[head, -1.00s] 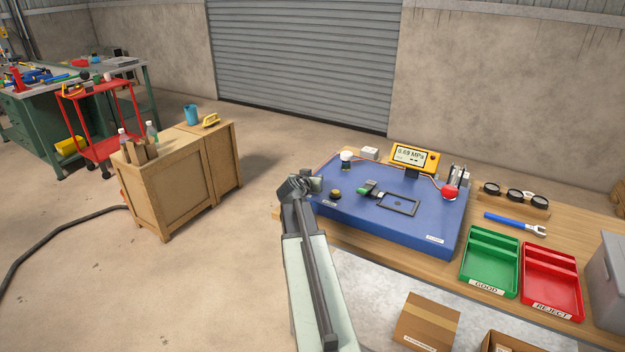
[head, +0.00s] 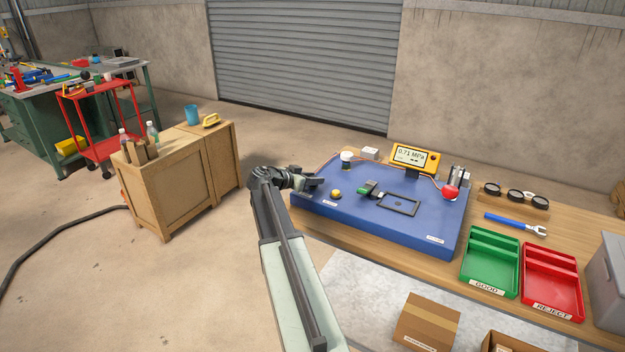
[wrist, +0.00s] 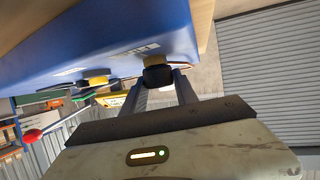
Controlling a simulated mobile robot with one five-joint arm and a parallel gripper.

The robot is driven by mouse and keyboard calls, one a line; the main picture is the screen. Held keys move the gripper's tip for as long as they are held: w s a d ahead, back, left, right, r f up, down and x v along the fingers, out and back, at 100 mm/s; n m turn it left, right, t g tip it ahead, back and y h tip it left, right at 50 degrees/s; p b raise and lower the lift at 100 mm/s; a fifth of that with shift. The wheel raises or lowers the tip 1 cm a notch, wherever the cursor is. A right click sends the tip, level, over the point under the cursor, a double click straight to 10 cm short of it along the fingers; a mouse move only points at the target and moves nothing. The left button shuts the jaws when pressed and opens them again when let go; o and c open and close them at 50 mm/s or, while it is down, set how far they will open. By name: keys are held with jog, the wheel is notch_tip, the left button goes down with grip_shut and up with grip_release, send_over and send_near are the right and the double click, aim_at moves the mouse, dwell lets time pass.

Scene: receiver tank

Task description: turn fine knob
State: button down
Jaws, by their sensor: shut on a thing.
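A blue panel (head: 415,232) lies on the wooden bench, and it also fills the top of the wrist view (wrist: 110,35). My gripper (head: 316,184) is at the panel's left end. In the wrist view, its two fingers (wrist: 160,84) are around a black knob with a yellow collar (wrist: 156,73), and it is shut on it. In the head view the gripper hides this knob. A second, yellow knob (head: 336,194) stands just right of the gripper and is free; it also shows in the wrist view (wrist: 96,77). The knob labels are too small to read.
A yellow gauge (head: 413,158) at the panel's back reads 0.71 MPa. A green-handled part (head: 366,189), a dark frame (head: 399,204) and a red ball (head: 450,193) are on the panel. Green (head: 489,286) and red (head: 552,308) trays stand right.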

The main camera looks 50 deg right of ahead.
jog(key=shift+s+f, duration=0.1)
jog(key=shift+f, duration=0.05)
jog(key=c, duration=1)
grip_release()
jog(key=shift+o, duration=0.2)
jog(key=shift+a+r, duration=0.25)
jog(key=p+v, duration=0.3)
jog(key=v, duration=0.4)
jog(key=shift+a, duration=0.15)
